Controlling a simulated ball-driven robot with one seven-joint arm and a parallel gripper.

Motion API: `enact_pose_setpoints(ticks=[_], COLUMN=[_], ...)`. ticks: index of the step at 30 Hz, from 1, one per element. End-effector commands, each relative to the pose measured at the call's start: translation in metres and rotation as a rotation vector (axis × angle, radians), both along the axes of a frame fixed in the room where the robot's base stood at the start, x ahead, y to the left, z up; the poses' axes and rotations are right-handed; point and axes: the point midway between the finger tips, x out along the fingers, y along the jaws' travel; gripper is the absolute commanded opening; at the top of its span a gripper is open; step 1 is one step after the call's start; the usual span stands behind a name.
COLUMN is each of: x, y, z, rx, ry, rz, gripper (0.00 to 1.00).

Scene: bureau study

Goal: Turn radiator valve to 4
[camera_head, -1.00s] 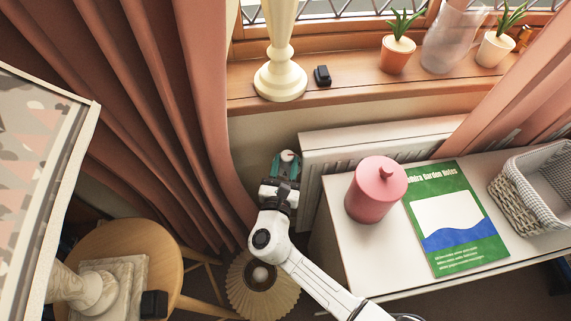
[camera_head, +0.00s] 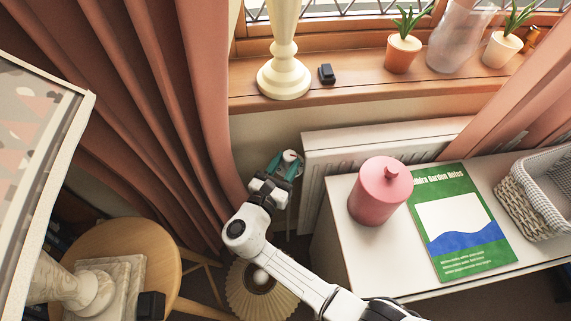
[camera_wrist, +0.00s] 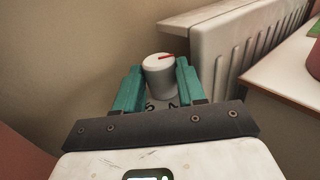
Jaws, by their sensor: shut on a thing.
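The radiator valve (camera_wrist: 160,78) is a white round knob with a red mark on its top, at the left end of the white radiator (camera_wrist: 230,45). Dark numerals show partly below the knob in the wrist view, too hidden to read surely. The valve also shows in the head view (camera_head: 290,156), small, beside the radiator's left end (camera_head: 312,165). My gripper (camera_wrist: 158,85) has its teal fingers on both sides of the knob, shut on it. The red mark points toward the right in the wrist view. In the head view my gripper (camera_head: 283,166) reaches the valve from below.
A pink curtain (camera_head: 120,100) hangs close to the left of my arm. A white cabinet (camera_head: 335,225) with a pink jar (camera_head: 380,192), a green book (camera_head: 460,220) and a basket (camera_head: 535,195) stands to the right. A pleated lampshade (camera_head: 262,288) and round stool (camera_head: 125,245) are below.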

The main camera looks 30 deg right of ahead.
Motion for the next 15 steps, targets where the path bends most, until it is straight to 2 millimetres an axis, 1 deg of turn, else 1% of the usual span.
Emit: enact_pose_setpoints(ticks=[1, 4, 11, 15], x=[0.0, 0.0, -0.0003, -0.0049], y=[0.0002, 0.0002, 0.0004, 0.0075], z=[-0.0003, -0.0003, -0.0002, -0.0004], rx=[0.001, 0.001, 0.0, 0.001], ry=[0.0, 0.001, 0.0, 0.001], rz=[0.001, 0.001, 0.002, 0.004], gripper=[0.41, 0.5, 0.5, 0.5])
